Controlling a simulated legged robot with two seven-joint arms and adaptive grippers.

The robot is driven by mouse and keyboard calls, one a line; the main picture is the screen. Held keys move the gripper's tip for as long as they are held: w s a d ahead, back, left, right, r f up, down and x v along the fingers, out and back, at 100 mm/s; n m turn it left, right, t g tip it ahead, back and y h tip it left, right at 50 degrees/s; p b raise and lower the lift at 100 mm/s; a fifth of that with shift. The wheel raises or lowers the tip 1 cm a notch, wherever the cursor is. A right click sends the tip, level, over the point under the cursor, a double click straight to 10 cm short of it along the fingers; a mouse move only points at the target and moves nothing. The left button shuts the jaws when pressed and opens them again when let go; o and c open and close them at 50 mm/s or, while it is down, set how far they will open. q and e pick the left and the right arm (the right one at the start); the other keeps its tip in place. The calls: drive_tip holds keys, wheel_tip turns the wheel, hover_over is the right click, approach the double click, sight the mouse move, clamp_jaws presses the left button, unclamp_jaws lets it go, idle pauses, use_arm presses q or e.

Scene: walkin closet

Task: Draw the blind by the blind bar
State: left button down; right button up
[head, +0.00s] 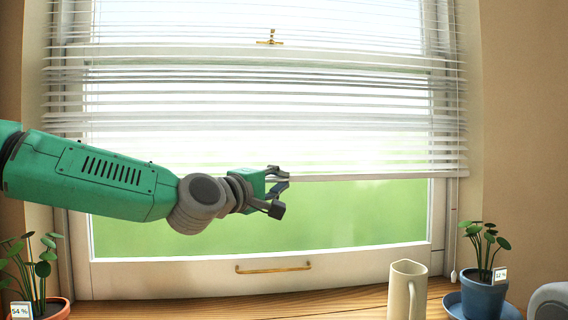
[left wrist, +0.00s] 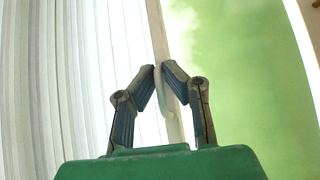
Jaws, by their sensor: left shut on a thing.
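The white slatted blind (head: 290,105) hangs over the upper part of the window. Its bottom blind bar (head: 370,177) is a thin pale rail partway down the window, with green glass below it. My left gripper (head: 279,190) is at the bar, near the middle of the window. In the left wrist view the fingers (left wrist: 162,78) are shut on the blind bar (left wrist: 157,30), and the slats (left wrist: 60,90) spread to the left of it. The right gripper is not seen.
A wooden sill (head: 330,303) runs below the window. On it stand a cream pitcher (head: 406,290), a blue-potted plant (head: 483,294) at right and a terracotta-potted plant (head: 52,309) at left. A brass handle (head: 272,269) is on the lower sash.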

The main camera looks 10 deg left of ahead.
use_arm(q)
drive_tip(key=f+b, duration=0.4)
drive_tip(key=f, duration=0.4)
drive_tip(key=f+b, duration=0.4)
drive_tip(key=f, duration=0.4)
drive_tip(key=a+f+b, duration=0.1)
drive_tip(key=f+b, duration=0.3)
drive_tip(key=f, duration=0.4)
drive_tip(key=shift+w, duration=0.2)
drive_tip(key=shift+r, duration=0.1)
drive_tip(key=c, duration=1.7)
unclamp_jaws()
drive_tip(key=shift+c, duration=0.2)
drive_tip(key=shift+o, duration=0.2)
drive_tip(key=shift+s+a, duration=0.1)
drive_tip(key=shift+a, duration=0.2)
drive_tip(key=v, duration=0.6)
drive_tip(key=shift+s+a, duration=0.1)
drive_tip(key=shift+s, duration=0.15)
drive_tip(key=shift+s+a+f, duration=0.3)
drive_tip(key=shift+s+a, duration=0.05)
drive_tip(key=shift+a, duration=0.1)
